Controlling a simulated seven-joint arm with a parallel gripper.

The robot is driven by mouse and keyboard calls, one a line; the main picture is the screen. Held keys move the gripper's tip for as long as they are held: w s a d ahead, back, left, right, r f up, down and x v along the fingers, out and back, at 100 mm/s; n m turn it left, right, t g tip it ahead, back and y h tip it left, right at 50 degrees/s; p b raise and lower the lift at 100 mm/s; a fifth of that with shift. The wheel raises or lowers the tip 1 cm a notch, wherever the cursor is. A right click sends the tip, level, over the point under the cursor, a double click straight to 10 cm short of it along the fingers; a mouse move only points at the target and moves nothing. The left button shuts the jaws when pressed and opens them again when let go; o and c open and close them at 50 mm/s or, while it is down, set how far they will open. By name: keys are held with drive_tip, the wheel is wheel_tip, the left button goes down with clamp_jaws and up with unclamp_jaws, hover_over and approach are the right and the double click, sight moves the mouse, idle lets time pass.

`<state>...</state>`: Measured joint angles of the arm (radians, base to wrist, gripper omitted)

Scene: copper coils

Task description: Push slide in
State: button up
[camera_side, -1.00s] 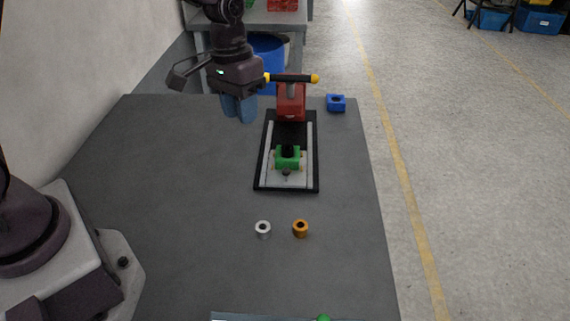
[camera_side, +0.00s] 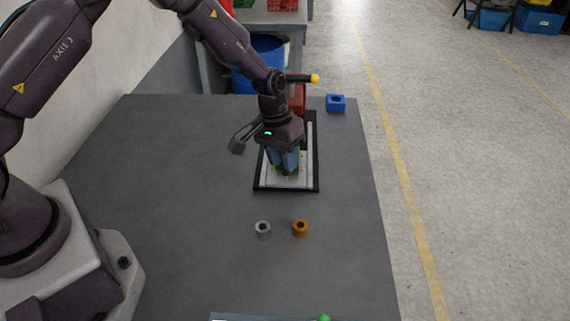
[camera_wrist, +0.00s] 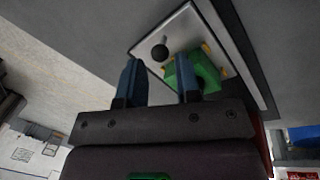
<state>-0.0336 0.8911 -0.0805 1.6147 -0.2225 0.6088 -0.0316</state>
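The slide is a pale metal plate (camera_side: 273,181) in a black base frame (camera_side: 314,150). It carries a green block, mostly hidden behind my gripper (camera_side: 284,168) in the side view. In the wrist view the green block (camera_wrist: 183,76) and a dark round knob (camera_wrist: 160,53) stand on the slide plate (camera_wrist: 205,30). My gripper (camera_wrist: 159,63) has its two blue fingers apart and points down over the slide. The knob shows in the gap between the fingertips, and the green block is by the right finger. I cannot tell whether the fingers touch either.
A red press (camera_side: 298,95) with a yellow-ended handle stands at the slide's far end, partly hidden by my arm. A blue block (camera_side: 336,103) is to its right. A silver coil (camera_side: 263,228) and a copper coil (camera_side: 300,228) stand in front. The table's left side is clear.

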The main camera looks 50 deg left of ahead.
drive_tip(key=shift+d+f, duration=0.25)
drive_tip(key=shift+f, duration=0.8)
clamp_jaws()
drive_tip(key=w+a, duration=0.5)
drive_tip(key=shift+w+a, duration=0.35)
drive_tip(key=shift+w, duration=0.05)
unclamp_jaws()
wheel_tip(320, 180, up, 13)
drive_tip(key=a, duration=0.2)
drive_tip(key=shift+s+a, duration=0.2)
drive_tip(key=shift+s, duration=0.1)
